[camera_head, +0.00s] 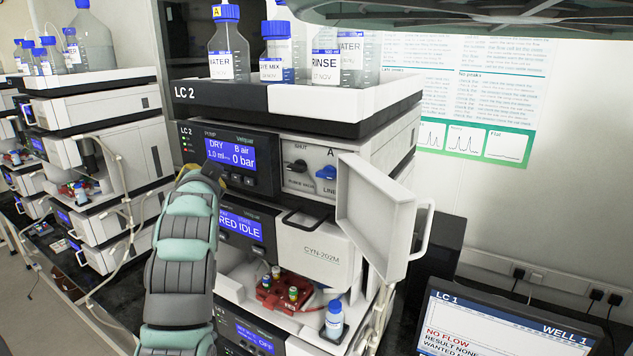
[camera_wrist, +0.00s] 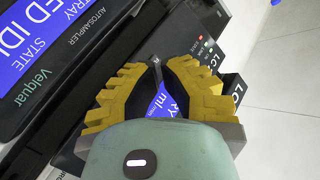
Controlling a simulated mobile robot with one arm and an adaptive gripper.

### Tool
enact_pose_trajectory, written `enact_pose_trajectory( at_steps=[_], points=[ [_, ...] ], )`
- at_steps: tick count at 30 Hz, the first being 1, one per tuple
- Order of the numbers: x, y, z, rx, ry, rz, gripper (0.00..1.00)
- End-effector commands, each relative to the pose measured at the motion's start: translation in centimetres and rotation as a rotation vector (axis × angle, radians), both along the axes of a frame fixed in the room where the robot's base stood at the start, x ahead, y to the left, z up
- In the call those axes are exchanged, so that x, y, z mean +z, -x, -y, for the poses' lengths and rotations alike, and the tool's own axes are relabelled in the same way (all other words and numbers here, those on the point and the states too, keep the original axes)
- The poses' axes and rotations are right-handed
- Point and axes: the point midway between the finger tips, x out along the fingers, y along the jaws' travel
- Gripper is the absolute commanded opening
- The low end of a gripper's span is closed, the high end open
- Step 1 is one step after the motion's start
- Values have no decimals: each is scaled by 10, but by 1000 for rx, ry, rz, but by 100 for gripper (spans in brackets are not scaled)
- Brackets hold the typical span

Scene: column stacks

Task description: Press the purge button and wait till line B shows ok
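The LC 2 pump's blue display (camera_head: 230,152) reads DRY, 1.0 ml/min, B air and 0 bar. Small dark buttons (camera_head: 235,179) sit below it; I cannot read which is purge. I cannot tell whether the tips touch the panel. A black valve knob (camera_head: 298,166) is beside SHUT; a blue line knob (camera_head: 326,173) is beside A.
An open white door (camera_head: 378,215) juts out at the right of LC 2. Bottles (camera_head: 228,50) stand in the top tray. The autosampler display (camera_head: 240,226) is below the pump. Vials (camera_head: 293,294) and a bottle (camera_head: 334,318) stand lower. An LC 1 monitor (camera_head: 500,325) is lower right.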

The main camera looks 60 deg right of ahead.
Motion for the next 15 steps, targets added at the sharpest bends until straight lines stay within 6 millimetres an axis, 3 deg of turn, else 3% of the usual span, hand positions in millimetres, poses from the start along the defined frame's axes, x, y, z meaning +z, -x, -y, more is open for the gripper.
enact_pose_trajectory(
  at_steps=[15],
  points=[
    [-2, 0, 5, -1, 0, 0, 0]
  ],
)
